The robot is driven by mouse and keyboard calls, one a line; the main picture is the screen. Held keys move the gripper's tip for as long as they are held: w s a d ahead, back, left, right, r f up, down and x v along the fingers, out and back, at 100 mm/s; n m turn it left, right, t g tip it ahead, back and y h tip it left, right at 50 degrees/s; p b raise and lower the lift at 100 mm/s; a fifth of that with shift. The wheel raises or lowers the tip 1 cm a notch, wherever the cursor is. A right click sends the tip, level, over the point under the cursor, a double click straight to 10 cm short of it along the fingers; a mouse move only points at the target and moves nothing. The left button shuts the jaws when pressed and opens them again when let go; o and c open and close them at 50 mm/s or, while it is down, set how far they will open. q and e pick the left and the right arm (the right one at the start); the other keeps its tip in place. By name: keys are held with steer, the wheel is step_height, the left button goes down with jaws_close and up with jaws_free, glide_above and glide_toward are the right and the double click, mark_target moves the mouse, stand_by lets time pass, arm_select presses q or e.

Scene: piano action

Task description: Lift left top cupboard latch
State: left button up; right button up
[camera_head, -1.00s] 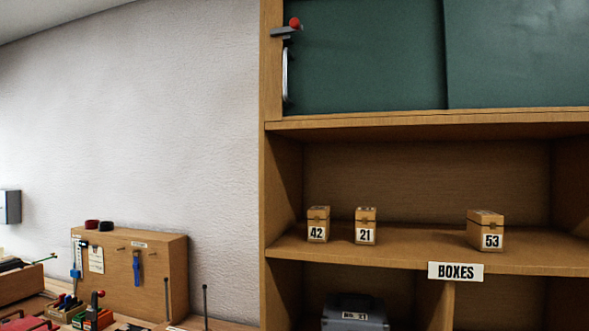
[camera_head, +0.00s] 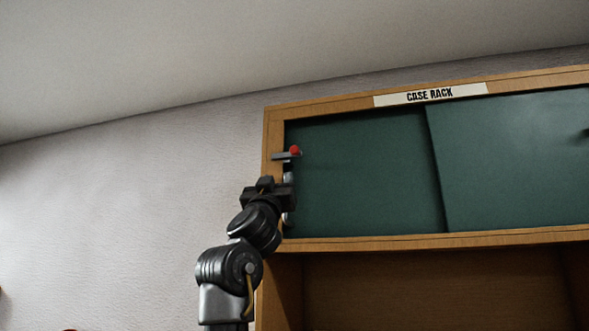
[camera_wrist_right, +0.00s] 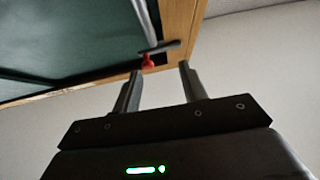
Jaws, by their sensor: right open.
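The left top cupboard latch (camera_head: 287,155) is a small grey lever with a red knob, on the left post of the upper cupboard. It also shows in the right wrist view (camera_wrist_right: 158,48), just beyond my fingertips. My right gripper (camera_head: 268,183) is just below the latch in the head view, in front of part of the door handle. In the right wrist view my right gripper (camera_wrist_right: 158,72) is open and empty, with the red knob roughly between its fingers in the picture and no visible contact. My left gripper is not in view.
A green left sliding door (camera_head: 365,175) and a green right door (camera_head: 510,155) close the upper cupboard. A wooden ledge (camera_head: 430,240) runs below them, over an open shelf space. The wall (camera_head: 120,220) at left is bare.

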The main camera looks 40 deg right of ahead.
mark_target(294, 151)
steer(key=shift+m+g+h, duration=0.7)
steer(key=shift+m, duration=0.1)
steer(key=d+r+p, duration=0.2)
steer(key=r, duration=0.1)
steer(key=d+r+p, duration=0.2)
steer(key=r+p, duration=0.1)
steer(key=d+r+p, duration=0.2)
steer(key=r, duration=0.2)
steer(key=shift+w, duration=0.35)
steer(key=shift+w+d+r+p, duration=0.35)
steer(key=shift+w+d+p, duration=0.05)
steer(key=shift+p, duration=0.15)
steer(key=shift+c, duration=0.2)
jaws_close()
